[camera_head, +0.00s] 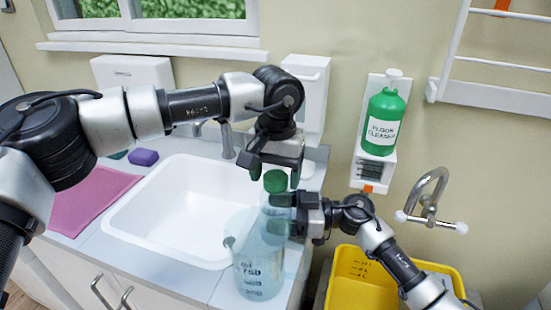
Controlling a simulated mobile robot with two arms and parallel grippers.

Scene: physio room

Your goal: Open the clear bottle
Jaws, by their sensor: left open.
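The clear bottle (275,215) stands upright at the right of the sink, with a green cap (275,181) on top. A bluish see-through jug (258,268) in front of it hides its lower part. My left gripper (272,172) comes from above and points down at the cap. It is open, with its fingertips at the cap's height; whether they touch it I cannot tell. My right gripper (280,214) reaches in from the right below the cap, with one finger in front of the bottle and one behind, shut on its upper body.
The white sink (125,222) lies to the left, with a pink cloth (85,200) and a purple sponge (143,157) beside it. A yellow bucket (345,285) is at the lower right. A green floor-cleaner bottle (383,120) and a tap (430,205) are on the wall.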

